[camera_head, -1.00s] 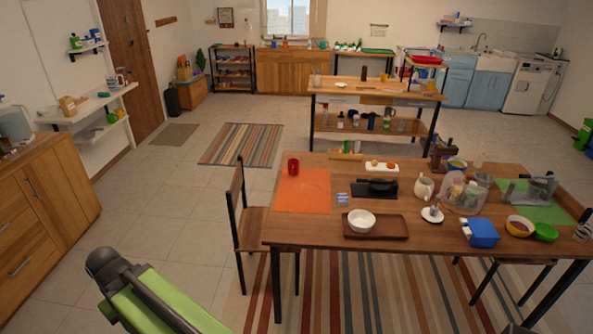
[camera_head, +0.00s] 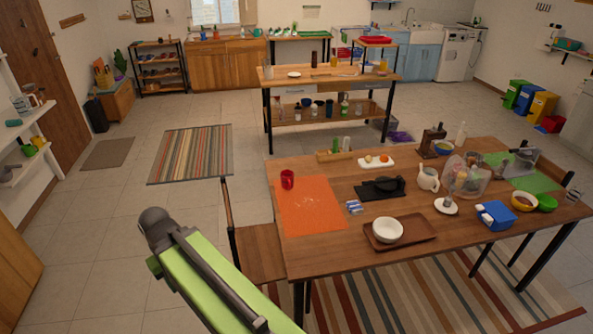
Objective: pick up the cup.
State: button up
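A red cup (camera_head: 287,179) stands upright at the back left of the dining table, on the orange mat (camera_head: 312,210). Nothing touches the cup, and its side faces me clearly. A white bowl (camera_head: 388,230) on a brown tray (camera_head: 420,236) and a cream pitcher (camera_head: 428,178) stand farther right on the same table. My green and grey arm rises from the bottom of the view, left of the table and well short of the cup. My gripper does not show in this view.
A wooden chair (camera_head: 258,252) stands at the table's left side, between my arm and the table edge. A black device (camera_head: 380,188) and a small blue-and-white packet (camera_head: 354,207) lie right of the mat. Floor left of the chair is clear, with a striped rug (camera_head: 190,153).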

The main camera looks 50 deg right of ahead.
aim_at(287, 175)
jog(key=z, duration=0.1)
jog(key=i, duration=1.1)
jog(key=u, duration=0.15)
